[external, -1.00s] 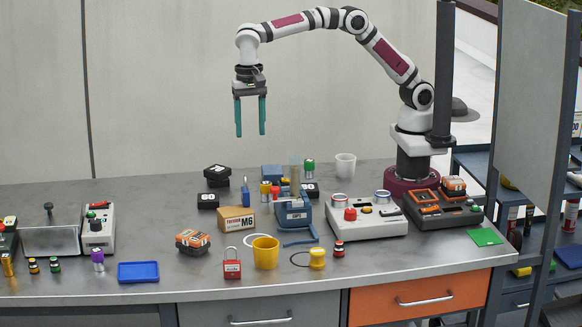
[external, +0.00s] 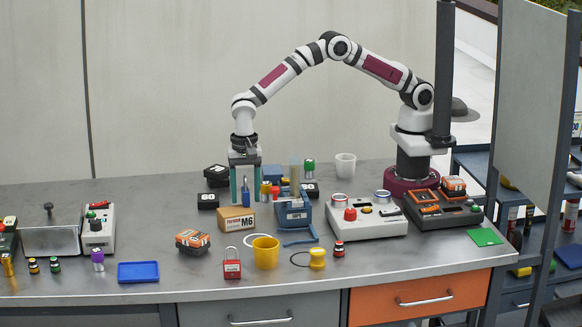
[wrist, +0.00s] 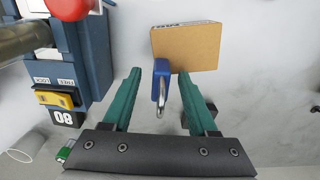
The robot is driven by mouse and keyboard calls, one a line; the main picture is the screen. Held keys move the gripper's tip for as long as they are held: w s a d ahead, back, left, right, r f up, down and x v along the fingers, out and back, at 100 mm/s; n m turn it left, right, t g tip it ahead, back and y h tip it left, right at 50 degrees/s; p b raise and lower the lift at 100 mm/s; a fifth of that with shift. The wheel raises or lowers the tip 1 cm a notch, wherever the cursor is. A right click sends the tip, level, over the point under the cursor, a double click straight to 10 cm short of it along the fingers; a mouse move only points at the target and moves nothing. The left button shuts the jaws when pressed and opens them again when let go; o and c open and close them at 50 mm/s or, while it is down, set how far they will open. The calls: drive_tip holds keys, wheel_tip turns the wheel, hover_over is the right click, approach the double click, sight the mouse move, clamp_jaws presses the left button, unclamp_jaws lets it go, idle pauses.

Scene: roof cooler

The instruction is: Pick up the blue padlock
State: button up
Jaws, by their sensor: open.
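The blue padlock (external: 246,190) stands on the bench behind the cardboard M6 box. In the wrist view, its blue body and silver shackle (wrist: 160,99) lie between my two green fingers. My gripper (external: 245,197) points straight down, with one finger on each side of the padlock. In the wrist view, my gripper (wrist: 159,76) is open, with visible gaps between the padlock and both fingers.
The M6 box (external: 237,222) stands close in front. A blue device (external: 293,213) with a red knob stands close on the right. Black boxes (external: 207,201) stand on the left. A red padlock (external: 232,269) and yellow cup (external: 265,255) are nearer the front edge.

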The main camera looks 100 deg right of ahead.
clamp_jaws()
drive_tip(key=shift+r, duration=0.15)
idle(0.4)
drive_tip(key=shift+r, duration=0.35)
drive_tip(key=r, duration=0.2)
drive_tip(key=d+r, duration=0.1)
drive_tip(key=r, duration=0.1)
drive_tip(key=shift+s+d, duration=0.1)
drive_tip(key=s+d+r, duration=0.3)
drive_tip(key=d+r, duration=0.3)
drive_tip(key=d, duration=0.3)
drive_tip(key=w+a+f, duration=0.1)
drive_tip(key=a+f, duration=0.1)
drive_tip(key=a, duration=0.1)
drive_tip(key=w+a+f, duration=0.1)
drive_tip(key=a+f, duration=0.1)
drive_tip(key=a, duration=0.1)
drive_tip(key=w+a+f, duration=0.1)
drive_tip(key=a+f, duration=0.1)
drive_tip(key=a, duration=0.1)
drive_tip(key=shift+w+a+f, duration=0.1)
drive_tip(key=shift+a+f, duration=0.1)
drive_tip(key=shift+a, duration=0.2)
drive_tip(key=f, duration=0.4)
drive_tip(key=shift+a+f, duration=0.1)
drive_tip(key=shift+a, duration=0.15)
